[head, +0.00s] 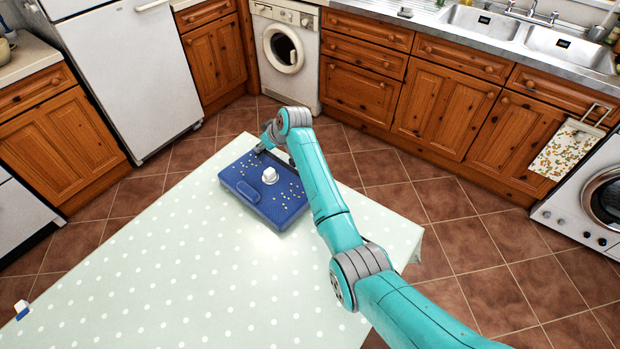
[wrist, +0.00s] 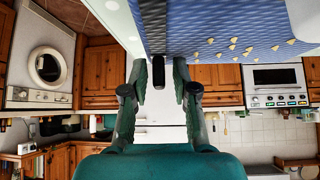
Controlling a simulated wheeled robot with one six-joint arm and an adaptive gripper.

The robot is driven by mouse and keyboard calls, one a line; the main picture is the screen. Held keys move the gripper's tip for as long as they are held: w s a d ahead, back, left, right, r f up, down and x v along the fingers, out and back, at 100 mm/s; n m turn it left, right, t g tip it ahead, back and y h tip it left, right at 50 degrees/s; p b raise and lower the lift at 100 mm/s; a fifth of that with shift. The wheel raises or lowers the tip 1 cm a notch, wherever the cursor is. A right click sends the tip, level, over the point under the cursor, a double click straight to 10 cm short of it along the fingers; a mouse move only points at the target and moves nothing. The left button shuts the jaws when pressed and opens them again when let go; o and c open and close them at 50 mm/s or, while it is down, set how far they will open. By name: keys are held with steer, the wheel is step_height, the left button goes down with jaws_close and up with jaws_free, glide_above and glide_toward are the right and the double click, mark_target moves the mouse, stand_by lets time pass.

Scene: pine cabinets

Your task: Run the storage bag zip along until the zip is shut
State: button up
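The storage bag (head: 237,185) is a flat blue case with gold specks and a handle on its near-left side, lying on the table. In the wrist view its blue quilted surface (wrist: 220,25) fills the upper right. A black zip pull tab (wrist: 150,68) hangs at the end of a dark strip there. My gripper (head: 267,148) is at the bag's far edge. In the wrist view my gripper (wrist: 159,68) has its fingers apart on either side of the tab, with visible gaps. How far along the zip the slider sits cannot be told.
A white rounded object (head: 269,175) sits on the bag. The dotted tablecloth (head: 190,270) is mostly clear. A small white-and-blue item (head: 22,308) is at the table's left edge. Cabinets, a fridge (head: 135,70) and a washing machine (head: 286,50) stand beyond.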

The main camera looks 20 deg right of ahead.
steer(key=shift+s+d+r, duration=0.2)
steer(key=shift+s+r, duration=0.15)
steer(key=shift+r, duration=0.8)
steer(key=shift+s+d+r, duration=0.25)
steer(key=shift+s+r, duration=0.1)
steer(key=shift+r, duration=0.8)
steer(key=shift+s+d+r, duration=0.2)
steer(key=shift+s+r, duration=0.15)
steer(key=shift+r, duration=0.8)
